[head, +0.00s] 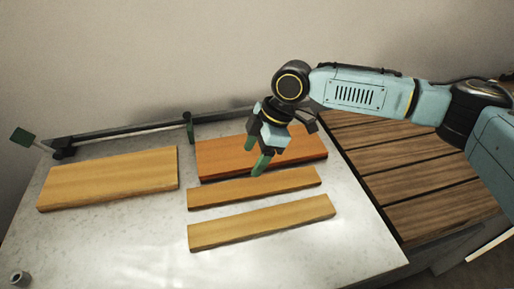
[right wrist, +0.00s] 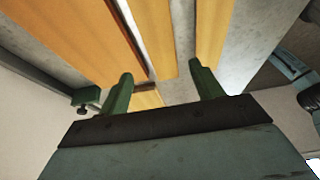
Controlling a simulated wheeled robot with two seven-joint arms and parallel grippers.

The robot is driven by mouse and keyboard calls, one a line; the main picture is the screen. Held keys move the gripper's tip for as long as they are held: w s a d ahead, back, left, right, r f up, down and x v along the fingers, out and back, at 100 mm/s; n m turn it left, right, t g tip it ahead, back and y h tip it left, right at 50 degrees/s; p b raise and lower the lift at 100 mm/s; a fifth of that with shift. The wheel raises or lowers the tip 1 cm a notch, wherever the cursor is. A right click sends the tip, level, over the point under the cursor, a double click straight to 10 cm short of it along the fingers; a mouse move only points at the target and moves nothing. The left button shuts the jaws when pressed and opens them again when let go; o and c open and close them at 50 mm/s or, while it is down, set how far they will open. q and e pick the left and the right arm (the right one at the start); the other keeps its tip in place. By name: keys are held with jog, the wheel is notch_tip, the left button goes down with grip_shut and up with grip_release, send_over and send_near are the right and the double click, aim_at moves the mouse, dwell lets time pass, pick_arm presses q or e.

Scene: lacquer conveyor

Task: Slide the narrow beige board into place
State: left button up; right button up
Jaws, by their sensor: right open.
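Two narrow beige boards lie roughly parallel on the pale table, the nearer one (head: 262,223) in front of the farther one (head: 252,188). I cannot tell which of them the task means. My right gripper (head: 258,160) hangs above the gap between the farther narrow board and the wide orange board (head: 225,158). It is open and empty. In the right wrist view, its two green fingers (right wrist: 162,86) stand apart, with narrow boards (right wrist: 155,35) (right wrist: 214,30) beneath and the wide board (right wrist: 70,35) to the left. My left gripper is not in view.
A wide beige board (head: 110,178) lies on the left. A dark rail (head: 120,136) with a green stop (head: 189,127) runs along the table's back. A small round fitting (head: 19,278) is at the front left. The table (head: 120,245) is bare at the front.

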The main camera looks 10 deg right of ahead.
aim_at(295, 177)
jog(key=b+x, duration=0.1)
jog(key=x, duration=1)
jog(key=shift+w+f, duration=0.1)
jog(key=shift+f, duration=0.25)
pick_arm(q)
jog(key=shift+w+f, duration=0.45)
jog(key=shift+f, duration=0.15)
pick_arm(e)
jog(key=c, duration=0.8)
jog(key=shift+d, duration=0.4)
jog(key=shift+c, duration=0.6)
jog(key=shift+d+p, duration=0.8)
jog(key=shift+d, duration=1.55)
jog(key=shift+d+p, duration=0.45)
jog(key=shift+d, duration=3.55)
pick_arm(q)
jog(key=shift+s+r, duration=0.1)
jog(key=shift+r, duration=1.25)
pick_arm(e)
jog(key=shift+d, duration=1.25)
jog(key=shift+d, duration=0.1)
